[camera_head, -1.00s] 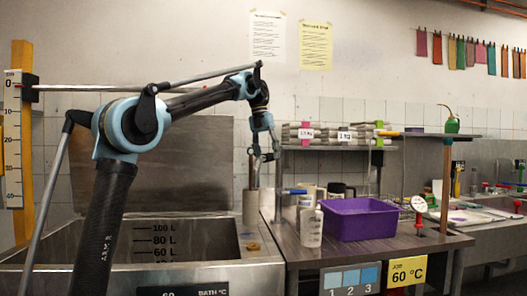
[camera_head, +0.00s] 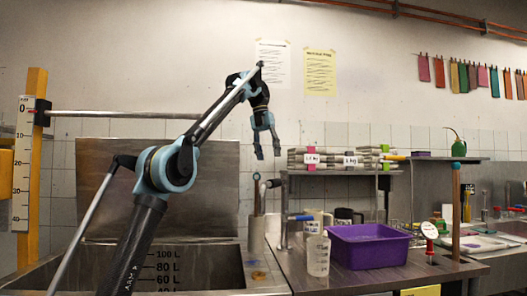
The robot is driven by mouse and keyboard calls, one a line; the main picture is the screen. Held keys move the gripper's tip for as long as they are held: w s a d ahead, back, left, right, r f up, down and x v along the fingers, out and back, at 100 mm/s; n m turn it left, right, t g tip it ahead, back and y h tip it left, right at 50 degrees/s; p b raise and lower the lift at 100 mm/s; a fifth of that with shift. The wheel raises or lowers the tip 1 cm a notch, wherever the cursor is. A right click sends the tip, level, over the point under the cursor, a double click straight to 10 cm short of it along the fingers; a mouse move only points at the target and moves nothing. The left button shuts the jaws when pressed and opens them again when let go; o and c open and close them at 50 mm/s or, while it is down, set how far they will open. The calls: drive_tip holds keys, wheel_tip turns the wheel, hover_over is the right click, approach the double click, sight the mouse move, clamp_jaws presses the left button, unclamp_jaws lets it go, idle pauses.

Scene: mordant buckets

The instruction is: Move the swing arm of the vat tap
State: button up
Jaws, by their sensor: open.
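My gripper (camera_head: 268,154) is open and empty, fingers pointing down in front of the tiled wall. It is above the tap area at the vat's right end. A grey upright tap pipe (camera_head: 284,213) stands there, with a blue lever (camera_head: 301,217) pointing right. A short dark-ended arm (camera_head: 271,184) reaches left from near the pipe's top, below my fingertips and apart from them in the picture. I cannot tell for sure that this is the swing arm. The steel vat (camera_head: 200,264) with litre marks lies at lower left.
A grey cylinder (camera_head: 257,236) holding a slim upright tool stands left of the tap. A clear bottle (camera_head: 317,255), a purple tub (camera_head: 369,248) and a dial gauge (camera_head: 430,230) stand on the bench at right. A shelf (camera_head: 345,171) carries wrapped bundles. A horizontal rod (camera_head: 120,114) runs behind my arm.

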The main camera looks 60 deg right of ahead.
drive_tip(key=shift+w+a+r, duration=0.1)
drive_tip(key=shift+w+r, duration=0.05)
drive_tip(key=shift+r, duration=0.4)
drive_tip(key=c, duration=0.8)
drive_tip(key=s+a+f+n, duration=0.1)
drive_tip(key=s+n, duration=0.1)
drive_tip(key=s, duration=0.1)
drive_tip(key=s+a+f+n+t, duration=0.1)
drive_tip(key=s+n, duration=0.1)
drive_tip(key=s, duration=0.1)
drive_tip(key=s+a+f+n+t+y, duration=0.1)
drive_tip(key=s+a+n, duration=0.1)
drive_tip(key=s+n, duration=0.1)
drive_tip(key=shift+s+f, duration=0.25)
drive_tip(key=shift+f, duration=0.15)
clamp_jaws()
drive_tip(key=s+a+f+n+t, duration=0.3)
drive_tip(key=s+a+f+n, duration=0.25)
drive_tip(key=s+n, duration=0.2)
drive_tip(key=w+a+f+n, duration=0.1)
drive_tip(key=w+a+f, duration=0.1)
drive_tip(key=w+f, duration=0.4)
drive_tip(key=shift+s+x, duration=0.2)
drive_tip(key=shift+x, duration=1.95)
